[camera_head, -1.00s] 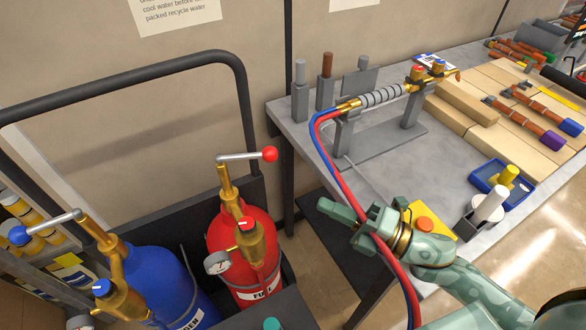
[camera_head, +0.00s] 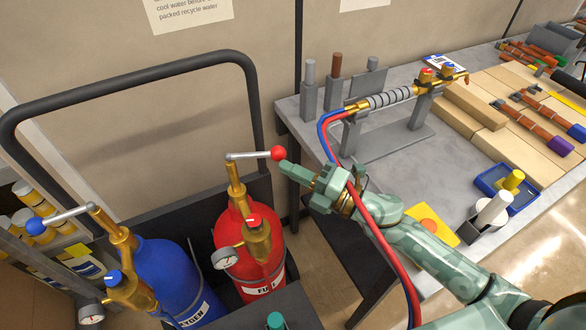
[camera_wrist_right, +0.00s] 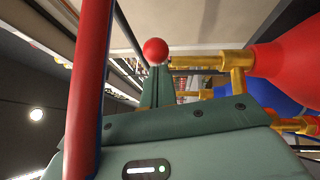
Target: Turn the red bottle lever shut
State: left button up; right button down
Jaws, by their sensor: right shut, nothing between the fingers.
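The red bottle (camera_head: 237,235) stands in a dark cart with a brass valve on top. Its lever (camera_head: 252,155) is a silver rod ending in a red ball (camera_head: 278,153), pointing right. My right gripper (camera_head: 284,167) is shut and empty, with its fingertips close to the red ball. Whether they touch it I cannot tell. In the right wrist view the red ball (camera_wrist_right: 155,50) shows just past the tips of the shut fingers (camera_wrist_right: 156,72). The red bottle (camera_wrist_right: 290,65) lies at the right there. My left gripper is not in view.
A blue bottle (camera_head: 168,275) with a blue-ball lever (camera_head: 62,217) stands left of the red one. Red and blue hoses (camera_head: 378,225) cross over my right arm from the torch (camera_head: 385,98) on the grey workbench (camera_head: 455,180). The cart's black handle (camera_head: 120,85) rises behind the bottles.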

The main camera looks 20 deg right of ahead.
jog(key=w+n+g+y+b, duration=0.1)
jog(key=w+d+n+g+y+b, duration=0.1)
jog(key=w+g+b, duration=0.1)
jog(key=w+n+g+y+b, duration=0.1)
jog(key=w, duration=0.1)
jog(key=shift+d+r, duration=0.1)
jog(key=shift+d, duration=0.25)
